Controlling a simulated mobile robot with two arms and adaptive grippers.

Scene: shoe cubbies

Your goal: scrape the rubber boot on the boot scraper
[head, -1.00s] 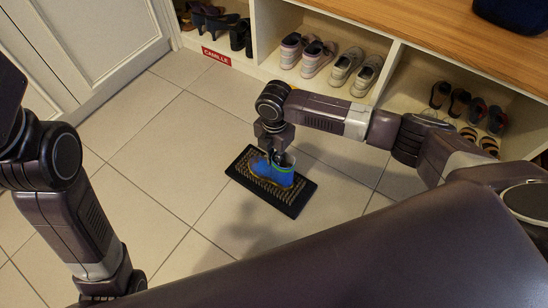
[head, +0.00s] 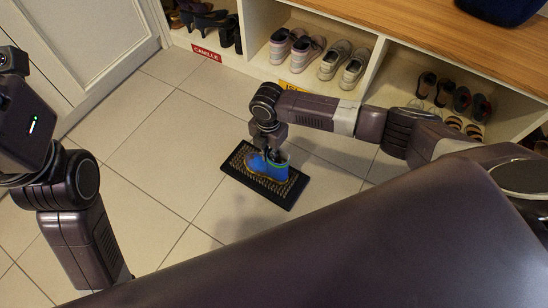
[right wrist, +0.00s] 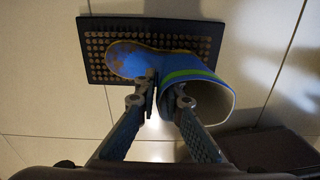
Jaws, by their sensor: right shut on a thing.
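The blue rubber boot (head: 265,167) has a green band near its top and brown dirt patches on its toe. It stands over the bristles of the black boot scraper (head: 288,203), toe to the left. My right gripper (head: 271,151) is shut on the boot's upper part from above. In the right wrist view the boot (right wrist: 180,66) lies over the scraper's studs, and its open top faces right. The right gripper's fingers (right wrist: 166,98) pinch the shaft there. Whether the sole presses on the bristles cannot be told. My left arm shows at the left, but its gripper fingers do not show.
The scraper lies on a tiled floor (head: 185,150) with clear room left of it. Behind stands a shoe cubby (head: 363,85) with several pairs of shoes and a red "CAMILLE" label (head: 206,53). A white door (head: 88,58) is at the upper left.

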